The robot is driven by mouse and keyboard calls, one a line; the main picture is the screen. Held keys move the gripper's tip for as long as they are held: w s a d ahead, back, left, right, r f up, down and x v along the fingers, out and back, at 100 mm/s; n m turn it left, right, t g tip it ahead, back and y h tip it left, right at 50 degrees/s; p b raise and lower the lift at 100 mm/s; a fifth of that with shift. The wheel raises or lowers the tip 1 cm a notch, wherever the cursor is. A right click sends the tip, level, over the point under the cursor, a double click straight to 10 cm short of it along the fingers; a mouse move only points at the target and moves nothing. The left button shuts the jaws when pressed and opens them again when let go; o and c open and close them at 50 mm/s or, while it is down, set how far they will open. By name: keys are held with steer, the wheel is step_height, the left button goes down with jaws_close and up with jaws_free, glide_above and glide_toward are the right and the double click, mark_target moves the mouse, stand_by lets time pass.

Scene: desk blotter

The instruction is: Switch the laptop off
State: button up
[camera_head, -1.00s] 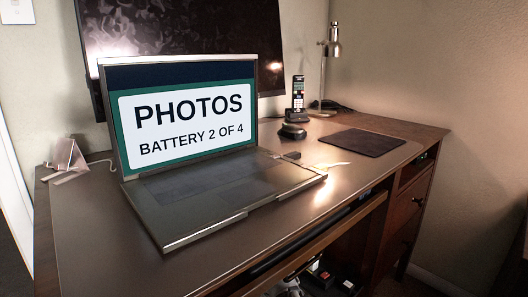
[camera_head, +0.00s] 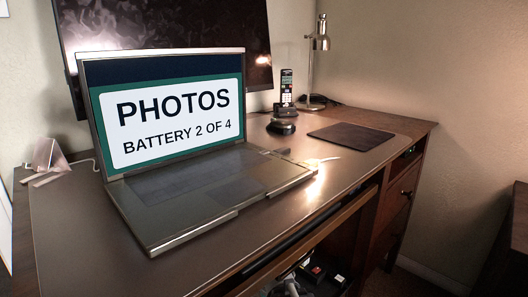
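The laptop (camera_head: 195,200) stands open on the desk blotter (camera_head: 90,250) at the left of the desk. Its screen (camera_head: 172,115) is lit and reads "PHOTOS" and "BATTERY 2 OF 4". The keyboard deck faces up and is dim, so single keys and any power button cannot be made out. A cable with a plug shows at the laptop's right side. My gripper is not in view.
A dark mouse pad (camera_head: 350,136) lies to the right of the laptop. A cordless phone (camera_head: 286,88), a round black object (camera_head: 281,127) and a desk lamp (camera_head: 319,45) stand behind. A small stand (camera_head: 48,158) is at the left. The blotter's front is clear.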

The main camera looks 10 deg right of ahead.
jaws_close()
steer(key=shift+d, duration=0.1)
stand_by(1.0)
